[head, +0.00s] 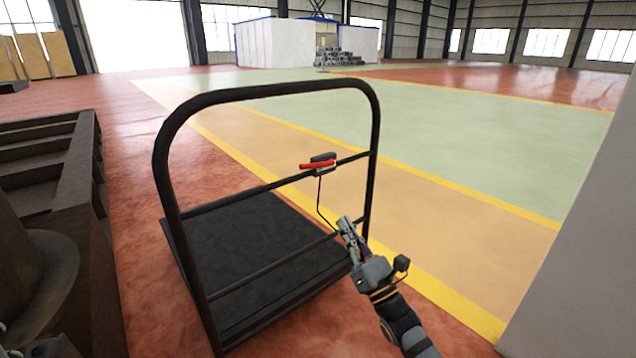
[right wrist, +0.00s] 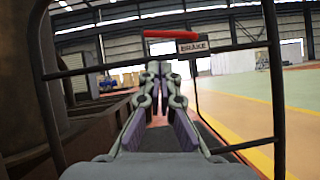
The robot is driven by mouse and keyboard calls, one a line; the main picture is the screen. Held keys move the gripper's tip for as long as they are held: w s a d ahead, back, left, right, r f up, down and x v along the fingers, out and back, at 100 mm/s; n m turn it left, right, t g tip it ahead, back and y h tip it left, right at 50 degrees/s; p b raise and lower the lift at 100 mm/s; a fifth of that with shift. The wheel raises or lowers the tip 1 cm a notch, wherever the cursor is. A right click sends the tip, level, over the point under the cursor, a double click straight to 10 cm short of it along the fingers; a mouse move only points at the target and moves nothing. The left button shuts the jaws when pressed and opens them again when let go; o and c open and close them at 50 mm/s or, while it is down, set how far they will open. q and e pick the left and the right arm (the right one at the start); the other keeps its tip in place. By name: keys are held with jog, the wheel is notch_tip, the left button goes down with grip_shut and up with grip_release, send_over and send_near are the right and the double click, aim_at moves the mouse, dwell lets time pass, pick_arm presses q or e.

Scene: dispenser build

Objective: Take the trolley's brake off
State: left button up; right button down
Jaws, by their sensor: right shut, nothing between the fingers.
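The trolley has a black looped push handle (head: 265,92) with cross bars and a dark flat deck (head: 240,235). The red brake lever (head: 317,166) sits on the upper cross bar by a small dark housing, with a thin cable hanging down. In the right wrist view the red lever (right wrist: 168,34) lies roughly level, left of a plate (right wrist: 193,46) reading "BRAKE". My right gripper (head: 345,222) is shut and empty, below and to the right of the lever, apart from it. Its fingertips (right wrist: 161,68) show below the lever in the wrist view. My left gripper is not seen.
A dark metal structure (head: 75,190) stands close on the left. A pale wall or column (head: 590,220) closes off the right edge. Open floor with yellow lines (head: 460,195) lies beyond the trolley and to its right. A white enclosure (head: 275,42) stands far back.

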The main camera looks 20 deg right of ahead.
jog(key=p, duration=0.1)
send_near(314, 166)
jog(key=x, duration=0.5)
jog(key=shift+w+a, duration=0.15)
jog(key=shift+w, duration=0.05)
jog(key=shift+w+a+r, duration=0.15)
jog(key=shift+w+r, duration=0.05)
jog(key=shift+w, duration=0.4)
jog(key=shift+r+m+h+p, duration=0.3)
jog(key=shift+m+h, duration=0.2)
jog(key=shift+m, duration=0.2)
